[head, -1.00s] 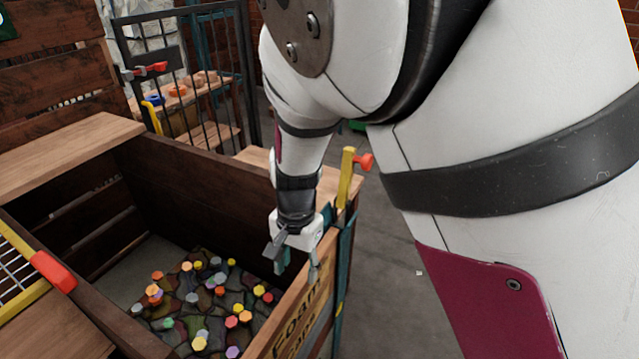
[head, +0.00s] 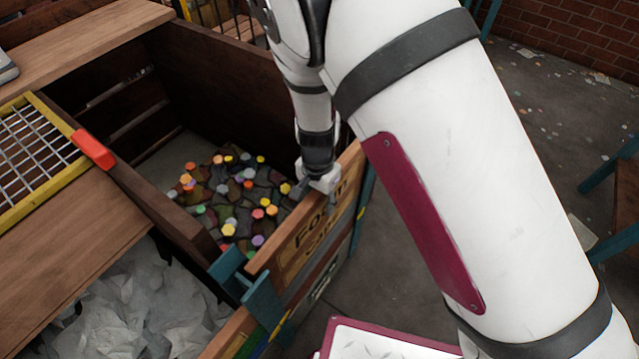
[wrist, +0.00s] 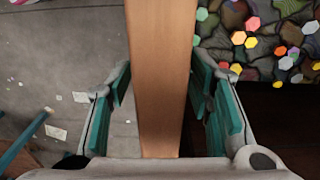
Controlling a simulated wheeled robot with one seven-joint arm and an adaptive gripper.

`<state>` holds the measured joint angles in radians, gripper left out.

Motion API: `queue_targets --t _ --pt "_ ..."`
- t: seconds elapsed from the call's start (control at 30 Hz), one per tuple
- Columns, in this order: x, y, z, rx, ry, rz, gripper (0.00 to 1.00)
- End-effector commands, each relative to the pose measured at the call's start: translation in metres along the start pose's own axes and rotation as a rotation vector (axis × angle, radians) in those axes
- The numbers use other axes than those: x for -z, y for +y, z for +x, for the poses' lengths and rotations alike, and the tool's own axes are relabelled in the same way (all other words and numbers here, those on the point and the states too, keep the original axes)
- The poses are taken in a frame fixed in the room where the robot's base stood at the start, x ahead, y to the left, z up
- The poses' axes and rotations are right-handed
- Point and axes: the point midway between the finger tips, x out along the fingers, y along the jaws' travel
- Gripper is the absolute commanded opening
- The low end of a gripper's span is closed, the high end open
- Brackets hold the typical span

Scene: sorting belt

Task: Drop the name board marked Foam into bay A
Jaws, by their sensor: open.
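The name board marked Foam (head: 319,232) is a wooden plank with dark letters, upright along the front of a wooden bay holding coloured hexagonal pieces. In the wrist view its top edge (wrist: 160,70) runs between the two teal-padded fingers of my gripper (wrist: 158,92). Gaps show on both sides of the plank, wider on the left. In the head view my gripper (head: 323,184) is at the board's top edge, towards its far end, and is open. The fingertips are mostly hidden there. I see no letter marking bay A.
A nearer bay holds crumpled white sheets (head: 120,300). Teal brackets (head: 262,299) stand at the board's near end. A yellow-framed wire grid (head: 35,150) lies at left. Open floor (head: 540,150) lies right.

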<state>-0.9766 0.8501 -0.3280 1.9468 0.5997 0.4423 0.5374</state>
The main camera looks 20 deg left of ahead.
Motion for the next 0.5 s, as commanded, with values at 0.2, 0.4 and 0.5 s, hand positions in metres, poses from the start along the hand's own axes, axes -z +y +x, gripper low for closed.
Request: queue_targets --t 0.2,0.4,0.5 --pt "0.0 0.0 0.018 0.0 -0.001 0.0 0.47" --pt "0.0 0.0 0.02 0.001 0.0 0.0 0.47" --pt "0.0 0.0 0.019 0.001 0.0 0.0 0.47"
